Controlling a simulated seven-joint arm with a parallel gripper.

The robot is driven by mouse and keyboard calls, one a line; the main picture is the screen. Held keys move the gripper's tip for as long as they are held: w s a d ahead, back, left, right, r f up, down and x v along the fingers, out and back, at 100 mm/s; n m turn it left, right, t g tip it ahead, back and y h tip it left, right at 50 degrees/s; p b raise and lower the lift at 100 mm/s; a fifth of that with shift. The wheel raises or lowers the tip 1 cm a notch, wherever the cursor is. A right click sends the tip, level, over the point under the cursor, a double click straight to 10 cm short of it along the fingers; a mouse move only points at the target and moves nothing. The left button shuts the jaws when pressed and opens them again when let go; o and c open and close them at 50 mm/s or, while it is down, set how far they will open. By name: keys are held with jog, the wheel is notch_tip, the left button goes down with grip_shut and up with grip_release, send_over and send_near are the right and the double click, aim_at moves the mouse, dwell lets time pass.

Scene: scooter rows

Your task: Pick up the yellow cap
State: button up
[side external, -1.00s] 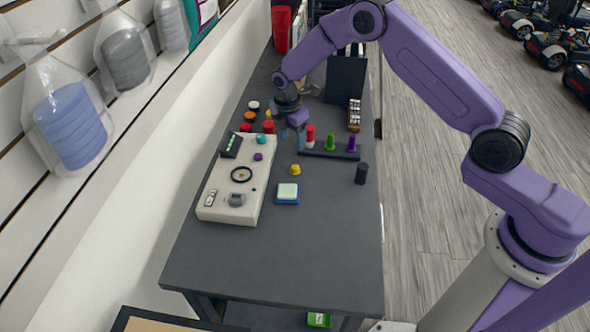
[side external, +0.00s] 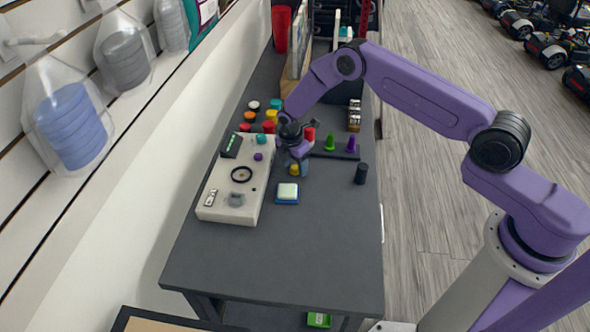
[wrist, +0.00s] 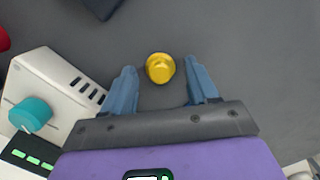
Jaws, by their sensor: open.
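The yellow cap (side external: 294,169) stands on the dark table to the right of the white control box. In the wrist view the yellow cap (wrist: 160,68) shows in the gap between the fingertips, with clear space on both sides. My gripper (side external: 299,163) hangs over the cap with its fingers pointing down, one finger partly in front of the cap. In the wrist view my gripper (wrist: 160,75) is open and empty, its blue fingers spread to the cap's left and right. I cannot tell exactly how high the fingertips are.
The white control box (side external: 213,190) with knobs lies close at the left. A blue block with a pale green top (side external: 287,191) is just in front. A black cylinder (side external: 361,174) stands right, and green (side external: 330,142) and purple (side external: 351,144) pegs behind. The front table is clear.

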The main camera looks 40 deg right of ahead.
jog(key=shift+f, duration=0.1)
jog(key=shift+c, duration=0.3)
grip_shut()
